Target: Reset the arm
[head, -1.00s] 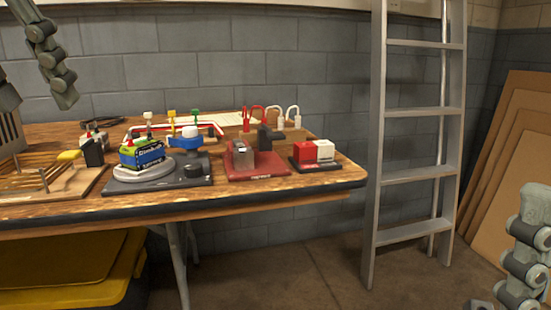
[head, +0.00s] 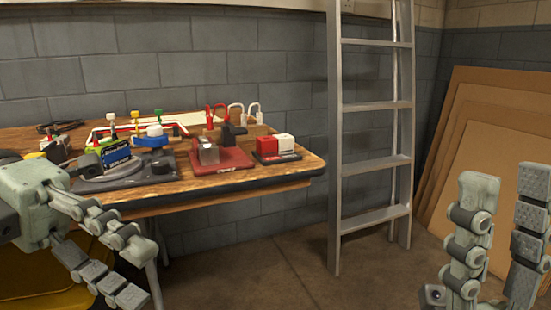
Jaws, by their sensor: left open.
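My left gripper (head: 138,275) is in the lower left of the head view, in front of the workbench's front edge. Its two fingers are spread, with nothing between them. My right gripper (head: 506,183) is at the lower right, with its fingers pointing up. Its two fingers stand apart and hold nothing. It is well to the right of the workbench (head: 235,184), over the floor and in front of the cardboard sheets. Neither gripper appears to touch anything on the bench.
On the bench are a blue-green battery box (head: 115,153) on a grey base, a red base (head: 222,162) with a metal block, and a red-and-white block (head: 275,146). A ladder (head: 335,180) stands right of the bench. Cardboard sheets (head: 500,130) lean at right. Floor between is clear.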

